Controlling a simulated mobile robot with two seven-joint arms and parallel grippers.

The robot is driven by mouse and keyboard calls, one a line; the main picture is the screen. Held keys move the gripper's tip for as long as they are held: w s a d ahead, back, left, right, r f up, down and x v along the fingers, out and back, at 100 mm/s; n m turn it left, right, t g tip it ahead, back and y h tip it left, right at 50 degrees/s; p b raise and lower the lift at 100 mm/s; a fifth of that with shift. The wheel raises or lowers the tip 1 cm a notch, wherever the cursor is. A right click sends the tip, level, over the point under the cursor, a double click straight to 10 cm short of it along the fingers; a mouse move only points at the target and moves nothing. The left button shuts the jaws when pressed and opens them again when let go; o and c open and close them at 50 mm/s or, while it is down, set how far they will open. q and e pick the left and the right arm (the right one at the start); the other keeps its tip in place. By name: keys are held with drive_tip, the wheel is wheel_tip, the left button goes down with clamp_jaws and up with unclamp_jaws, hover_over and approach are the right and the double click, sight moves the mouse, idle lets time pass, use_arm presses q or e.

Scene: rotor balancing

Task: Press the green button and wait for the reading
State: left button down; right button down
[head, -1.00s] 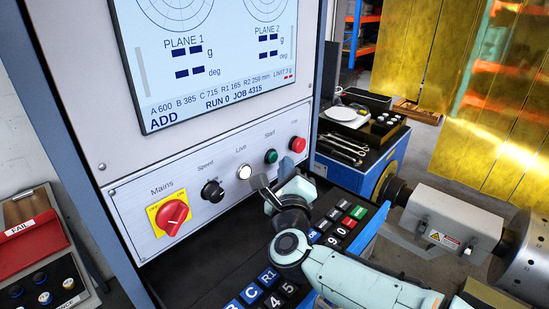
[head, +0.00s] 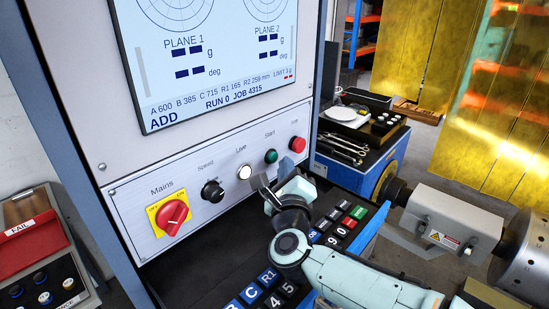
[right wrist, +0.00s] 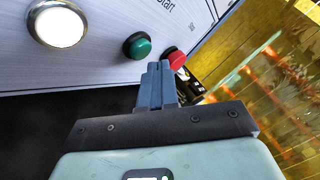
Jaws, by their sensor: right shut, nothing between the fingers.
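The green button (head: 271,156), labelled Start, sits on the grey control panel between the white Live button (head: 244,171) and the red button (head: 297,144). It also shows in the right wrist view (right wrist: 138,46). My right gripper (head: 262,184) is shut and empty, just in front of the panel and below the green button. In the right wrist view its fingertips (right wrist: 158,66) are close to the green button, which lies slightly up and left of them; I see no contact. The screen (head: 215,60) shows dashes for both planes and "RUN 0". My left gripper is not seen.
The red Mains switch (head: 173,215) and black Speed knob (head: 212,191) are left of the buttons. A keypad (head: 335,228) lies below my right arm. A blue cart (head: 365,172) with tools and a grey machine unit (head: 455,215) stand at the right.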

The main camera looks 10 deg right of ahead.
idle(0.3)
drive_tip(key=shift+w+a, duration=0.3)
drive_tip(key=shift+w, duration=0.05)
